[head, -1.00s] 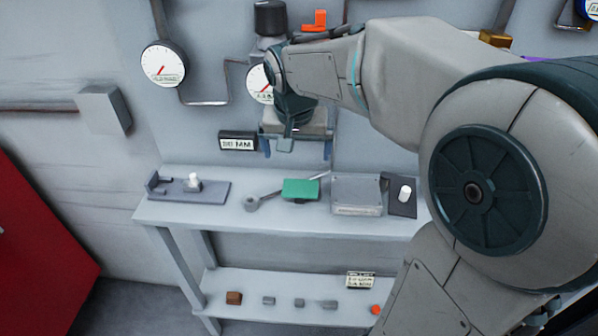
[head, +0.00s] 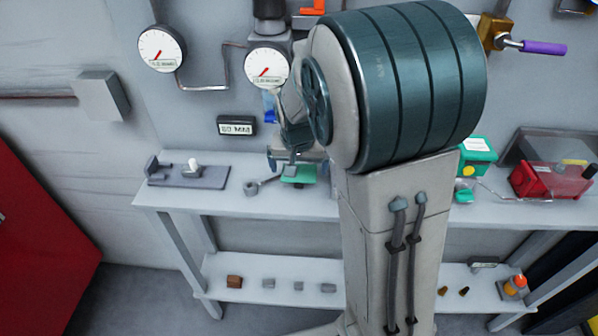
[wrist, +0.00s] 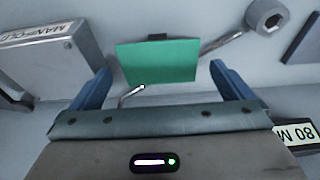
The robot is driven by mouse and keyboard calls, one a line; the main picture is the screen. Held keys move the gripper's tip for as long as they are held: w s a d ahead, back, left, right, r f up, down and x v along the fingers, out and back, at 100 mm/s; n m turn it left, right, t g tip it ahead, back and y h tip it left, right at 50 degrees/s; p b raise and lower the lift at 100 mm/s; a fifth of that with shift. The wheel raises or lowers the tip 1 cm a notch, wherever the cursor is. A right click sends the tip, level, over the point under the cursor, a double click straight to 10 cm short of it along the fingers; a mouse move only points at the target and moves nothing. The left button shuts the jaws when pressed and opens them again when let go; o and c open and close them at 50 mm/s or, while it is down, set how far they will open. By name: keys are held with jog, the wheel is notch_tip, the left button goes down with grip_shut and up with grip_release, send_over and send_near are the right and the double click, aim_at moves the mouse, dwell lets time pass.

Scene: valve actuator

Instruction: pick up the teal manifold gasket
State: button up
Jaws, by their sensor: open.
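A flat teal-green rectangular plate, which looks like the manifold gasket (head: 299,173), lies on the bench across a grey wrench (head: 252,189). In the wrist view the plate (wrist: 156,62) shows whole, with a small dark tab at its far edge. My gripper (head: 297,165) is above it, palm over the bench. In the wrist view my gripper (wrist: 160,72) is open and empty, with one blue finger off each side of the plate. Neither finger appears to touch it; the remaining height gap is hard to judge.
A grey box labelled MANIFOLD (wrist: 48,55) stands close beside the plate; my arm hides it in the head view. A grey fixture with a white knob (head: 190,175) is at left. A green box (head: 478,155) and red case (head: 550,180) stand at right. Gauges (head: 265,65) hang behind.

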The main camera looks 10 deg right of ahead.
jog(key=shift+f, duration=0.3)
jog(key=c, duration=0.9)
jog(key=shift+c, duration=0.2)
jog(key=shift+r, duration=0.15)
